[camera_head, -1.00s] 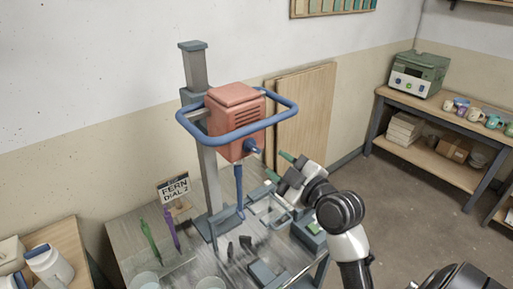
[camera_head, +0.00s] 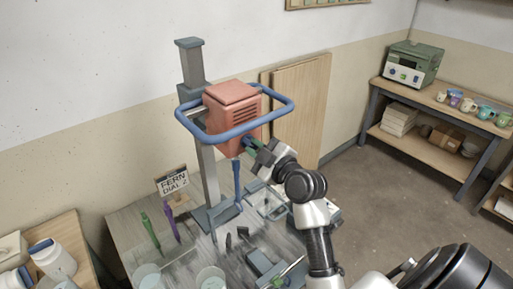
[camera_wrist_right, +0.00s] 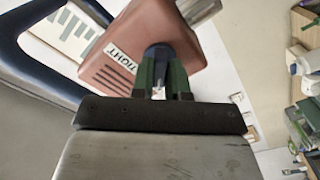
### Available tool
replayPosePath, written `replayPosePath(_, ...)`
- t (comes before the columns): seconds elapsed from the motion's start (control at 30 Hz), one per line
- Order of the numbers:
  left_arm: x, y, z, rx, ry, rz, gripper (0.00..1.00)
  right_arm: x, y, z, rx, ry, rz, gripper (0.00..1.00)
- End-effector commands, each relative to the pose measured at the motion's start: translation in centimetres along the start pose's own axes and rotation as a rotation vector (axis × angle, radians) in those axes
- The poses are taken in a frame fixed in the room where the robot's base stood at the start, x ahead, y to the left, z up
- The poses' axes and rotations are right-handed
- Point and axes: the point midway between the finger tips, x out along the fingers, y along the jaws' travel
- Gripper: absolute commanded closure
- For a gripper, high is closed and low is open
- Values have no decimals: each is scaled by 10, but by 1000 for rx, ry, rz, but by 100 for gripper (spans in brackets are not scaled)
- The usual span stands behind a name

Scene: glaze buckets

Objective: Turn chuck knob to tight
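The red mixer head (camera_head: 232,118) sits on a grey upright post, with a blue guard ring (camera_head: 285,105) around it. The dark blue chuck knob (camera_wrist_right: 157,53) sticks out of its side, beside a "TIGHT" label (camera_wrist_right: 121,58) in the right wrist view. My right gripper (camera_head: 253,144) is at the knob. In the right wrist view the green fingers (camera_wrist_right: 161,75) are close together, one on each side of the knob, and appear shut on it. The fingers hide part of the knob. My left gripper is not in view.
A blue shaft (camera_head: 237,185) hangs below the mixer head over the bench (camera_head: 130,225). A "FERN DIAL 2" sign (camera_head: 172,182), green and purple tools, and buckets stand on the bench. Wooden boards (camera_head: 300,105) lean on the wall behind. Shelves stand at right over open floor.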

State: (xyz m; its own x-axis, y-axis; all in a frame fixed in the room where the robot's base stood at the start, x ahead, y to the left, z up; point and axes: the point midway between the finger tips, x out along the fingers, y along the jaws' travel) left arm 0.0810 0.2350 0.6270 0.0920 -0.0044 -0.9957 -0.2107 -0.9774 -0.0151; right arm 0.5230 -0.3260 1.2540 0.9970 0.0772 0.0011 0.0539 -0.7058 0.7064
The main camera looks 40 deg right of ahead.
Motion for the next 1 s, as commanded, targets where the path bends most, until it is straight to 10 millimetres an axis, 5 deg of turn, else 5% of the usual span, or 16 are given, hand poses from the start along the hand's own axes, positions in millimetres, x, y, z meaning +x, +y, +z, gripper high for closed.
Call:
replayPosePath(0.47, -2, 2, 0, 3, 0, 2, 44, 0, -1, 1, 66, -3, -4, 100)
replayPosePath(1.0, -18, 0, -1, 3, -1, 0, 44, 0, -1, 0, 515, -4, -5, 100)
